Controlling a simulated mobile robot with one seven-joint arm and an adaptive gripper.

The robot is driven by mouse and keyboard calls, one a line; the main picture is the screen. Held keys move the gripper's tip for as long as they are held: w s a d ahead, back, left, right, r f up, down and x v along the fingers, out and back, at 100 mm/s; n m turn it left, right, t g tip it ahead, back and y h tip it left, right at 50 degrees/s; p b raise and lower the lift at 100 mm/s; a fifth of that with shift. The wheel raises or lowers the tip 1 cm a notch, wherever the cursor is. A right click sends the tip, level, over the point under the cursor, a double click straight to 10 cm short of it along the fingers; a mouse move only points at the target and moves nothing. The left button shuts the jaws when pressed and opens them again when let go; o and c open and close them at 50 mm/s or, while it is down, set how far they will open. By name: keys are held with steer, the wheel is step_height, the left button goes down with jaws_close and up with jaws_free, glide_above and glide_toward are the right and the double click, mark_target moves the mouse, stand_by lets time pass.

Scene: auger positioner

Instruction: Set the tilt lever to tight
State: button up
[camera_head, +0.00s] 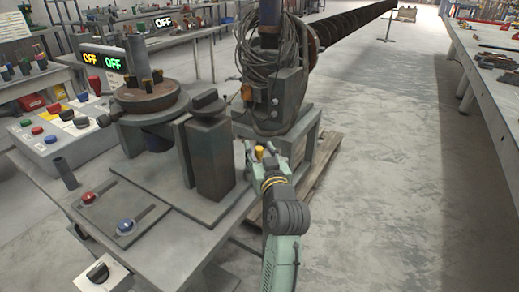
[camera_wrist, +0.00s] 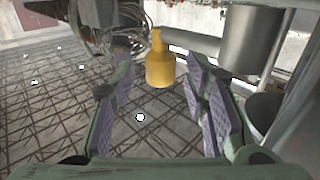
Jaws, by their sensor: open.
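A yellow knob (camera_wrist: 160,68) shows between the tips of my gripper (camera_wrist: 160,88) in the wrist view; I cannot tell whether it belongs to the tilt lever. My gripper is open, with a finger on either side and a clear gap around the knob. In the head view the yellow knob (camera_head: 259,152) shows between the fingers of my gripper (camera_head: 270,153), beside the machine's base. A red-knobbed lever (camera_head: 88,197) and a blue-knobbed lever (camera_head: 125,225) sit in slots on a plate at the front left. No tight marking is legible.
A grey block (camera_head: 210,155) and a round turntable (camera_head: 150,98) stand left of my gripper. A cable-wrapped machine (camera_head: 275,85) with a long auger (camera_head: 350,20) stands behind. A button panel (camera_head: 60,130) is at left. The floor (camera_head: 400,180) to the right is clear.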

steer(key=s+d, duration=0.1)
steer(key=s, duration=0.5)
steer(key=shift+s, duration=0.3)
